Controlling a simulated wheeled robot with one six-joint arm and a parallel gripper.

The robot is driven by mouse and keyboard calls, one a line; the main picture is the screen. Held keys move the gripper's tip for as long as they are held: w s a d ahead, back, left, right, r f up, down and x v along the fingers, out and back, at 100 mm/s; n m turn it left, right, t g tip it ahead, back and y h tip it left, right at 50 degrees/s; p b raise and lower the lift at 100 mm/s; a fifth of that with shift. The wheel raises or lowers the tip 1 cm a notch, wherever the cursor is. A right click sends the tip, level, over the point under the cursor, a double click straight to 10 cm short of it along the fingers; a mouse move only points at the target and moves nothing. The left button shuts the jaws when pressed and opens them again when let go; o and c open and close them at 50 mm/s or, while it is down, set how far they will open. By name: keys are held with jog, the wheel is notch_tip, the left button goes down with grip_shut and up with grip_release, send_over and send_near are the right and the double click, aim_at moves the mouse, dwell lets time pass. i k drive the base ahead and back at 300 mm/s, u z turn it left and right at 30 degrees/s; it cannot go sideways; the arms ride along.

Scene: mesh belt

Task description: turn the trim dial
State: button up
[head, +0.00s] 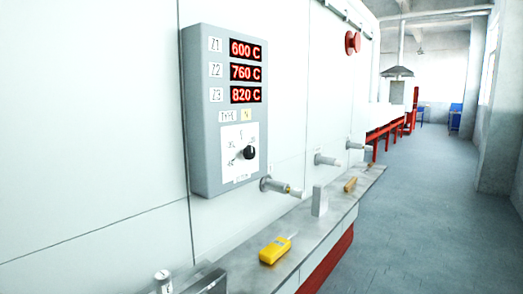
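The trim dial is a small black knob (249,153) on a white scale plate (230,141) with blurred markings. The plate is low on a grey control box (202,178) fixed to a pale wall panel. A light mark shows on the knob, but its exact setting is too small to read. Above it are three red displays (246,72) reading 600 C, 760 C and 820 C, labelled Z1, Z2 and Z3. A "TYPE N" label (247,115) sits just above the scale plate. I see no part of my gripper that I can be sure of.
Below the box runs a metal ledge (290,249) with a yellow handheld device (275,249), a grey upright block (319,201) and a brown-handled item (350,184). Metal fittings (281,187) stick out of the wall. A red button (353,42) is higher up. Open floor (420,230) lies right.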

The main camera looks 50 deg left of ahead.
aim_at(248, 152)
jog(key=u, duration=0.4)
jog(key=i, duration=0.75)
jog(key=u, duration=0.6)
